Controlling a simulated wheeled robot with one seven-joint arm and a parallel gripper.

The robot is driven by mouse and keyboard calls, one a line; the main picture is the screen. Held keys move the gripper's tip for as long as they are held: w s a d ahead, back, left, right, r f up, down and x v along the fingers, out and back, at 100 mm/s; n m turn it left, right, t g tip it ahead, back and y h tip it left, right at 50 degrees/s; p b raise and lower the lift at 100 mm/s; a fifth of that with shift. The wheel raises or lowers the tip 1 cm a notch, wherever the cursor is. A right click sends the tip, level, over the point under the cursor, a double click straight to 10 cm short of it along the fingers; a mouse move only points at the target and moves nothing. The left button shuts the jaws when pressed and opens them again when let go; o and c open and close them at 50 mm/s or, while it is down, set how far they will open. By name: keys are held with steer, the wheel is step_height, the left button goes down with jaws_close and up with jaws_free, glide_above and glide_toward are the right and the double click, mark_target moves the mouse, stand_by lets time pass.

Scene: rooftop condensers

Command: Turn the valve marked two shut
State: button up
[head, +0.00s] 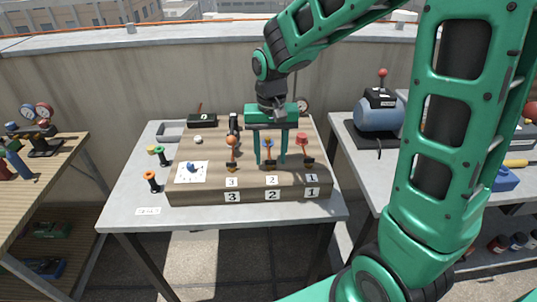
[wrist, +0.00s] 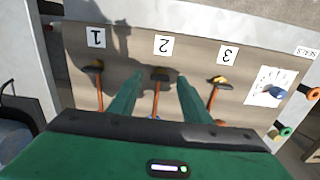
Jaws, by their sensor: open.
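The valve marked two has an orange-brown lever (head: 269,156) behind its "2" labels (head: 272,195) in the head view. In the wrist view its lever (wrist: 157,98) lies between my fingers, below the "2" label (wrist: 163,46). My gripper (head: 271,164) is open, its two green fingers on either side of that lever; I cannot tell whether they touch it. In the wrist view the fingers (wrist: 156,84) also stand apart. Valve three's lever (head: 232,155) is to the left and valve one's lever (head: 300,152) is to the right in the head view.
The wooden board (head: 210,194) stands on a grey table (head: 130,205). A white dial card (head: 191,173) sits at its left, with green and orange spools (head: 152,181) beside it. A blue tank (head: 378,112) stands on the right table. Neighbouring levers are close to my fingers.

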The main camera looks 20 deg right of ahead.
step_height(320, 180, up, 10)
steer(key=shift+r, duration=0.2)
steer(key=shift+d, duration=0.1)
stand_by(0.5)
steer(key=s+d+f+m, duration=0.1)
steer(key=s+d+f, duration=0.1)
steer(key=s+d, duration=0.6)
steer(key=s+d+f+m, duration=0.1)
steer(key=s+d+f, duration=0.2)
steer(key=s+d, duration=0.6)
steer(key=s, duration=0.7)
steer(key=shift+s+f+m, duration=0.15)
steer(key=shift+m, duration=0.15)
steer(key=shift+d, duration=0.1)
